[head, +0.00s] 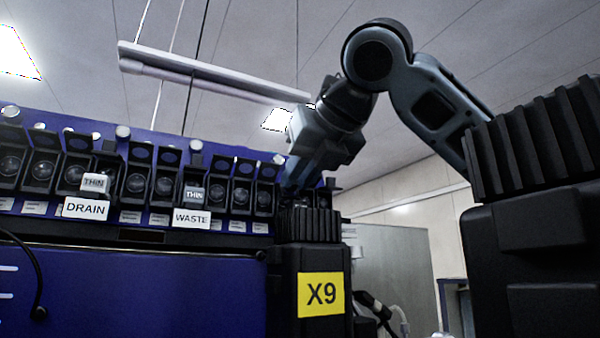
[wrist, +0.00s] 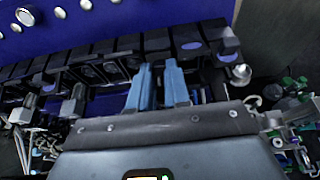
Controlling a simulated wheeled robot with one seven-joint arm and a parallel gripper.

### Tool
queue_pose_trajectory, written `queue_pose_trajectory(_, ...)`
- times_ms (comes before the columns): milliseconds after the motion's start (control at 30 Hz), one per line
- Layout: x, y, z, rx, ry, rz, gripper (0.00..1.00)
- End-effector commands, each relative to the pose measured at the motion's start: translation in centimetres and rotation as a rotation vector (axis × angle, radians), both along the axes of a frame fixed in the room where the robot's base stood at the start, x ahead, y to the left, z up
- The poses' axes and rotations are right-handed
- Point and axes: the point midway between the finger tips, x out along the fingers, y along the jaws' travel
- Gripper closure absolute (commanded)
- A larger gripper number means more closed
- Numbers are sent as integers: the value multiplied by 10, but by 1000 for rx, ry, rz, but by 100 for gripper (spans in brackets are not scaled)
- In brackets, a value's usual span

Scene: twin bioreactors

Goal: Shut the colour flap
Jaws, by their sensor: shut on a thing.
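A row of small black units with flaps (head: 131,185) runs along the blue machine in the head view. Many flaps stand raised, with blue ovals on them. No label naming colour is readable. My gripper (head: 298,178) is at the right end of this row, reaching down from above. In the wrist view its two blue fingers (wrist: 158,72) lie close together over the row, shut on a dark flap between them. The held flap is mostly hidden by the fingers. A neighbouring raised flap (wrist: 192,45) with a blue oval stands just right of the fingers.
Labels reading DRAIN (head: 86,208) and WASTE (head: 192,218) hang on the row's front. A black column with a yellow X9 sign (head: 321,294) stands below my gripper. A pale horizontal bar (head: 210,72) hangs above. Metal fittings (wrist: 288,125) crowd the right in the wrist view.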

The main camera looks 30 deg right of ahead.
Motion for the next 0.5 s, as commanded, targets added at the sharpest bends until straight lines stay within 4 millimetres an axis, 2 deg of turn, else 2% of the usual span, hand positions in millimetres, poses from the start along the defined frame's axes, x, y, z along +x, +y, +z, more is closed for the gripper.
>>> queue_pose_trajectory(267,0,0,-2,0,-10,-1,100)
queue_pose_trajectory(500,-1,0,-10,-1,-104,-1,100)
